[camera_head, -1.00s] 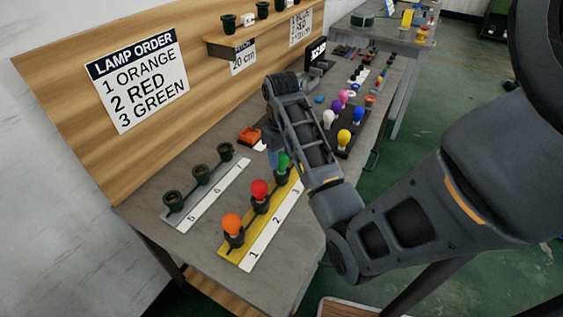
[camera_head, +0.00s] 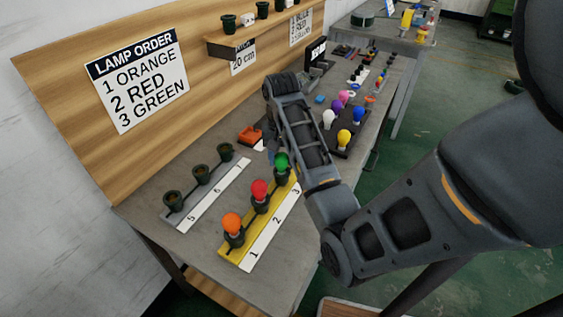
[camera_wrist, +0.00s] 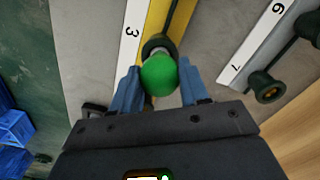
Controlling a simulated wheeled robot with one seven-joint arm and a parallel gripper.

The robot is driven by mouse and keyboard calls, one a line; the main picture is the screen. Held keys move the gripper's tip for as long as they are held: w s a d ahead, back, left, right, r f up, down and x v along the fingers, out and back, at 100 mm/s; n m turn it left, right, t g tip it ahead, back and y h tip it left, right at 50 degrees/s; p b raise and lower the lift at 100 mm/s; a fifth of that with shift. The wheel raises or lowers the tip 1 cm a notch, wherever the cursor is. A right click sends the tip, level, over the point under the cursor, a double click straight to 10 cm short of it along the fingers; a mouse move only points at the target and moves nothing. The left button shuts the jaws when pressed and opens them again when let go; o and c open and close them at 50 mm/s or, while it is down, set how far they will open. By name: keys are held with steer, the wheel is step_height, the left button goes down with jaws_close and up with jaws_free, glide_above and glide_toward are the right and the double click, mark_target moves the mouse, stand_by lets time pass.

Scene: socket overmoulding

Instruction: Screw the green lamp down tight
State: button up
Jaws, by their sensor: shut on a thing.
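The green lamp (camera_head: 282,162) stands upright at position 3 of the yellow strip (camera_head: 228,256). In the wrist view the green lamp (camera_wrist: 159,75) sits between the two blue fingers of my gripper (camera_wrist: 158,90), which is shut on it. Its dark socket (camera_wrist: 157,43) shows just beyond it; how far the thread is in is hidden. The red lamp (camera_head: 260,188) stands at position 2 and the orange lamp (camera_head: 232,223) at position 1. In the head view my arm's links hide part of the gripper.
A grey strip with empty sockets (camera_head: 199,174) lies to the left. A dark tray (camera_head: 349,146) with several coloured lamps is behind my arm on the right. An orange object (camera_head: 250,134) lies near the back board. A lamp order sign (camera_head: 138,81) hangs there.

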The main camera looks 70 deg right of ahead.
steer(key=shift+m, duration=0.7)
steer(key=m, duration=0.4)
steer(key=shift+m, duration=0.3)
steer(key=m, duration=0.4)
steer(key=shift+m, duration=0.3)
steer(key=o, duration=1)
